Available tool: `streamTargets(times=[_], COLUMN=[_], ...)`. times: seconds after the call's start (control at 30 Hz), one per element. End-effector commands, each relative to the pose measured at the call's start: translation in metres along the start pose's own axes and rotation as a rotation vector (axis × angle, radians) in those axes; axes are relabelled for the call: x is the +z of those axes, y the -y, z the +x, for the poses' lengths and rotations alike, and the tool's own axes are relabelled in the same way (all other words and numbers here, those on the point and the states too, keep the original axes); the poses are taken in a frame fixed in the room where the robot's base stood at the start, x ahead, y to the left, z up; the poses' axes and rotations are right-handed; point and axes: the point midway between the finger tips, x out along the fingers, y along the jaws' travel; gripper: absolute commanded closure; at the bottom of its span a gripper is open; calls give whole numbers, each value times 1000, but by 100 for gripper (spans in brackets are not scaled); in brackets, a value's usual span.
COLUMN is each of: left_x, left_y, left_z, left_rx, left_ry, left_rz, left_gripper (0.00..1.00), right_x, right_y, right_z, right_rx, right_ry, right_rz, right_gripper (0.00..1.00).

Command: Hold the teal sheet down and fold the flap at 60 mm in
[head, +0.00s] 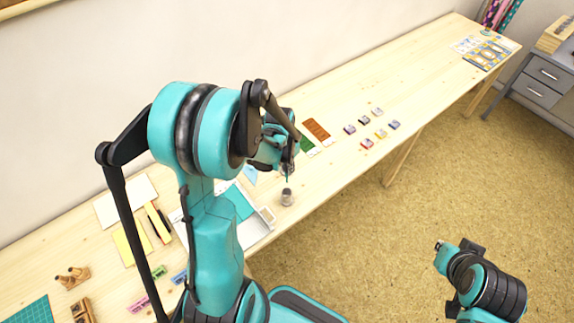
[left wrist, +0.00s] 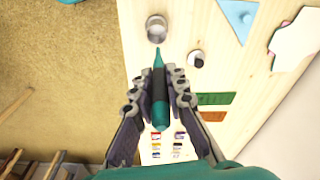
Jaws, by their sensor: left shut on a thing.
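The teal sheet (head: 237,203) lies on the table in the head view, partly hidden behind my left arm. A white and grey board or tray (head: 256,230) shows beside it. No fold line or flap can be made out. My left gripper (left wrist: 160,88) is shut on a teal pointed tool with a black grip (left wrist: 160,57). The tool's tip points towards a metal cup (left wrist: 157,28). In the head view the left gripper (head: 288,168) is above the table, over the cup (head: 287,197). My right gripper (head: 440,246) is over the floor, away from the table; its jaws are too small to read.
Green (head: 306,145) and brown (head: 317,130) pads lie behind the gripper, with several small inkpads (head: 366,143) to their right. A blue triangle (left wrist: 238,15) and a dark round item (left wrist: 196,60) are near the cup. The table's right stretch is mostly clear.

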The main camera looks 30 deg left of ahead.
Motion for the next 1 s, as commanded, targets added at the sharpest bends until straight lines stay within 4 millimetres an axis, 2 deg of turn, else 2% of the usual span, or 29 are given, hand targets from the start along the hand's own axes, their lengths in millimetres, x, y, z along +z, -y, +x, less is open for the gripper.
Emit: streamTargets(times=[0.2,0.37,1.0], left_x=[1,2,9], left_y=[0,0,0], left_z=[1,10,63], left_rx=[0,0,1], left_ry=[1,1,1], left_rz=[0,0,0], left_gripper=[100,100,100], right_x=[2,7,36], right_y=[0,0,0], right_z=[3,10,50], right_rx=[0,0,0], right_ry=[0,0,0], right_rz=[0,0,0], right_gripper=[100,100,100])
